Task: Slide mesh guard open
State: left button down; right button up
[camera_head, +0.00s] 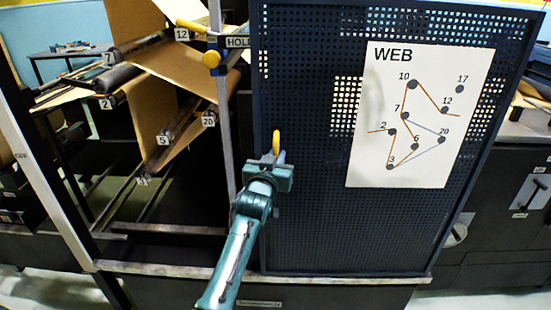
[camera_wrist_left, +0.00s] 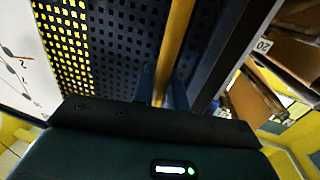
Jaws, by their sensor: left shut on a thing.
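The mesh guard (camera_head: 310,215) is a dark blue perforated panel covering the right part of the machine in the head view; it fills the upper left of the left wrist view (camera_wrist_left: 120,40). A yellow handle (camera_head: 276,141) stands upright near its left edge. My left gripper (camera_head: 277,158) is shut on this handle, whose yellow bar (camera_wrist_left: 176,50) runs between the fingers in the wrist view. The lower part of the handle is hidden by the gripper. The machine's left part is uncovered. My right gripper is in neither view.
A white WEB diagram sheet (camera_head: 420,115) is fixed on the guard. A grey upright post (camera_head: 222,120) stands just left of the guard. Brown kraft web (camera_head: 160,95) runs over numbered rollers in the opening. A metal sill (camera_head: 330,280) runs below.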

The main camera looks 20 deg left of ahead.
pick_arm(q)
jog(key=c, duration=1.5)
grip_release()
notch_tip(320, 180, up, 10)
jog(key=shift+f, duration=0.1)
